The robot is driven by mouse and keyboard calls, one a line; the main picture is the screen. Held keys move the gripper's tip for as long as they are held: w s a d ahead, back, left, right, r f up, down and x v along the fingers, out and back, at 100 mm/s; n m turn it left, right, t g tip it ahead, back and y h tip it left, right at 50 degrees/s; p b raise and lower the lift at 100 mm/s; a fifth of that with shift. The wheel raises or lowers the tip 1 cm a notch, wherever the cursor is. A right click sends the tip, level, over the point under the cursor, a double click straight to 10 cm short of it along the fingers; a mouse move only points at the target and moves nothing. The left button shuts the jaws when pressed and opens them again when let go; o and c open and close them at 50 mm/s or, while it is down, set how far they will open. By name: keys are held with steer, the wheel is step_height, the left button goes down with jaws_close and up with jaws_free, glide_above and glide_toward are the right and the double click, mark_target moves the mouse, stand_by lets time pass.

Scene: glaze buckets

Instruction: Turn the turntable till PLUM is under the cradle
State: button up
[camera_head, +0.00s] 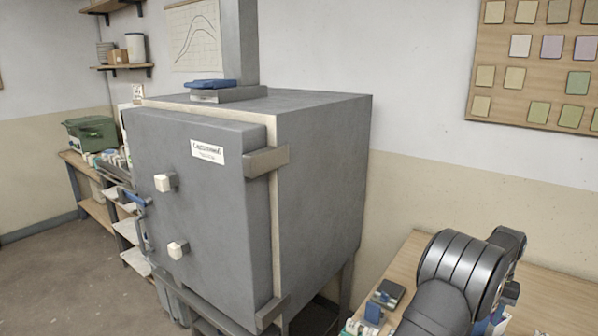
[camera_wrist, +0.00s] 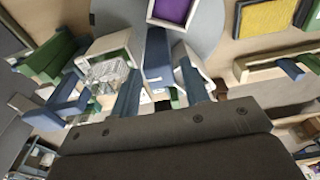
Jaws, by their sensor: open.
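A round grey disc, which looks like the turntable (camera_wrist: 115,18), shows at the top of the wrist view, partly cut off by the frame. A square with a purple face and pale rim (camera_wrist: 174,9) stands on it; no PLUM label is readable. My gripper (camera_wrist: 162,85) is open in the wrist view, its two blue-grey fingers pointing toward the disc's near edge. I see nothing held between them. I cannot clearly pick out the cradle. In the head view only my dark arm shows at the lower right, and the turntable is not visible there.
In the wrist view, a pale box (camera_wrist: 110,46) and green and blue parts crowd the left. A yellow square (camera_wrist: 268,20) lies upper right, above a pale wooden tray (camera_wrist: 262,66). In the head view, a grey kiln (camera_head: 320,175) stands left of a wooden table (camera_head: 555,300).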

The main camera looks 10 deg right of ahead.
jaws_close()
steer(key=n, duration=0.5)
steer(key=shift+n+h, duration=0.3)
steer(key=shift+n, duration=1.2)
steer(key=n, duration=0.2)
steer(key=shift+n, duration=0.4)
steer(key=n+h, duration=0.1)
steer(key=n, duration=0.4)
